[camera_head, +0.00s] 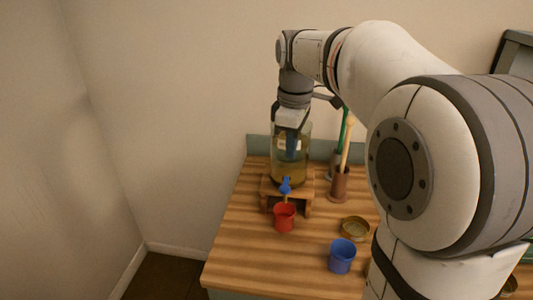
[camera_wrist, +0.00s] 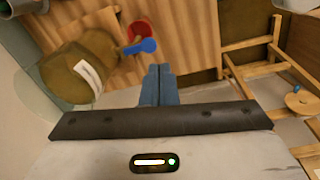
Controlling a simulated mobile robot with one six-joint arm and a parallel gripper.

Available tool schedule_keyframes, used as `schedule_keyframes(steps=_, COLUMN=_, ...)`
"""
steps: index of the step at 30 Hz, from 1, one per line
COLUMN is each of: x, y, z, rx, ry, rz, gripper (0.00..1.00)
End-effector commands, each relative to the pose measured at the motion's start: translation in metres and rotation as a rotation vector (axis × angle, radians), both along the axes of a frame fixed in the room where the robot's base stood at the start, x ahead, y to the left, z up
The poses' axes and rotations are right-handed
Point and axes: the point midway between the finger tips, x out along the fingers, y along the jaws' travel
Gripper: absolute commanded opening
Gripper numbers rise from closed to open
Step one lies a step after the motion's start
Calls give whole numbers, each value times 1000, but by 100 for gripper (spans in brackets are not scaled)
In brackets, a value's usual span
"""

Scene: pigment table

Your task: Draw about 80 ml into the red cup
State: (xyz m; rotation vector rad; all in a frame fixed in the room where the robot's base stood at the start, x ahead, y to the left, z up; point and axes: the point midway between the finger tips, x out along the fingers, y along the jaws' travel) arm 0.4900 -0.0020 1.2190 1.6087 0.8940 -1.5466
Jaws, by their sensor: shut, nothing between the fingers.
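The red cup (camera_head: 284,218) stands upright on the wooden table, below the blue tap handle (camera_head: 286,185) of a glass jar (camera_head: 289,172) on a small wooden stand. The jar holds yellowish liquid. A thin yellowish piece or stream shows between tap and cup; I cannot tell which. My gripper (camera_head: 291,152) is shut and empty, pointing down in front of the jar, above the tap. In the wrist view, my gripper (camera_wrist: 158,70) is apart from the blue handle (camera_wrist: 140,46). The red cup (camera_wrist: 139,29) is partly hidden there. The liquid level inside it cannot be seen.
A blue cup (camera_head: 342,257) and a shallow brass dish (camera_head: 355,228) stand to the right of the red cup. A brown holder (camera_head: 339,185) with tall tools stands right of the jar. The table's front left is clear.

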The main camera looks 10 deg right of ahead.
Motion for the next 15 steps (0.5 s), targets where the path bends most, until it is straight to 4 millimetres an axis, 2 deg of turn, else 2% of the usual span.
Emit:
schedule_keyframes(steps=1, x=12, y=0, z=8, rx=-2, ry=11, rz=57, gripper=0)
schedule_keyframes(steps=6, x=30, y=1, z=20, rx=-4, ry=32, rz=184, gripper=0)
schedule_keyframes(steps=15, x=32, y=2, z=21, rx=-4, ry=35, rz=207, gripper=0)
